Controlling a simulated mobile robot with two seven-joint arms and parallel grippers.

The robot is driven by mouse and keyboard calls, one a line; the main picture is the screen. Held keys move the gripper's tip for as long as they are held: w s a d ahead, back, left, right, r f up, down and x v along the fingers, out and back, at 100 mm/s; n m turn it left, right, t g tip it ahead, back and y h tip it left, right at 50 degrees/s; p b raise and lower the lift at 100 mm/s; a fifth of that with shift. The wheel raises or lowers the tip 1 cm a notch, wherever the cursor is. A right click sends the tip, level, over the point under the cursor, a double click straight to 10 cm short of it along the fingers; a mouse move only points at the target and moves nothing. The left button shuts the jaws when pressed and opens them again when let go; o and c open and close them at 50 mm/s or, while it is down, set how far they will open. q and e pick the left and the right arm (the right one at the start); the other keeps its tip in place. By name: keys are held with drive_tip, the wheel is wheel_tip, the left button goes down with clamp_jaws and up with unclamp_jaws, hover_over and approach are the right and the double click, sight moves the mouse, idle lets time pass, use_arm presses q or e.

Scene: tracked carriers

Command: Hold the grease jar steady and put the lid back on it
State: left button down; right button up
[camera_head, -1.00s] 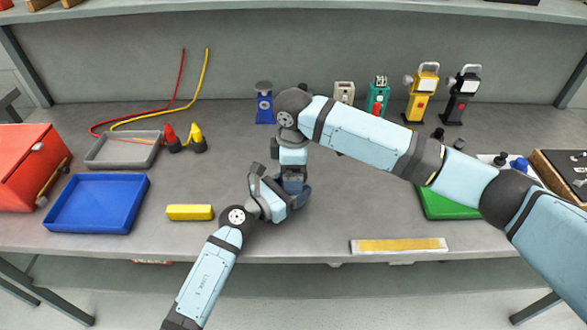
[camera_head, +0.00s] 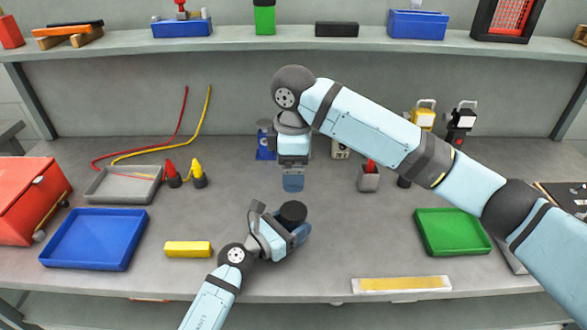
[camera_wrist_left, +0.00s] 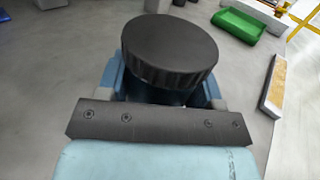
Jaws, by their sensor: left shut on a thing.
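The black ribbed lid (camera_head: 293,211) sits on top of the grease jar; it also shows large in the left wrist view (camera_wrist_left: 168,48). A narrow dark strip of the jar (camera_wrist_left: 160,97) shows under the lid; the rest is hidden by the lid and my gripper. I cannot tell how tightly the lid sits. My left gripper (camera_head: 290,236) is shut around the jar and holds it upright near the bench's front. My right gripper (camera_head: 293,182) points down just above and behind the lid, apart from it. Its fingers overlap, so its opening is unclear.
A blue tray (camera_head: 92,263), a yellow block (camera_head: 188,249) and a grey tray (camera_head: 95,190) are at left. A green tray (camera_head: 455,258) and a yellow-striped white strip (camera_head: 400,285) are at right. A shelf (camera_head: 250,50) spans the back.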

use_arm(q)
drive_tip(key=shift+c, duration=0.9)
unclamp_jaws()
drive_tip(key=shift+s+a, duration=0.1)
drive_tip(key=v, duration=1.3)
drive_tip(key=shift+s+a+b, duration=0.15)
drive_tip(key=shift+a+b, duration=0.1)
drive_tip(key=shift+b, duration=0.1)
drive_tip(key=shift+s, duration=0.1)
